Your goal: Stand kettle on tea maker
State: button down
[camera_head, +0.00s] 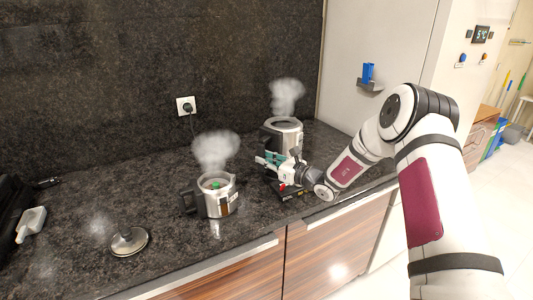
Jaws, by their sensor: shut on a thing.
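A silver kettle (288,137) with a dark rim and a dark handle on its left side stands out at the back right of the counter, with steam above it. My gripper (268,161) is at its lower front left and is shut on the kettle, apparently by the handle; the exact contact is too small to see. A black base, likely the tea maker (288,194), lies below my gripper near the counter's front edge, partly hidden by it. I cannot tell whether the kettle touches the base or the counter.
A second steaming silver pot (217,201) with a black handle stands to the left. A round lid (129,241) lies farther left, and a light scoop-like object (31,224) beyond it. A wall socket (186,106) with a plug is behind. The counter (100,190) between is clear.

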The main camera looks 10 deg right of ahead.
dwell(0.4)
jog(key=c, duration=1.5)
grip_release()
jog(key=shift+f, duration=0.2)
jog(key=shift+r, duration=0.1)
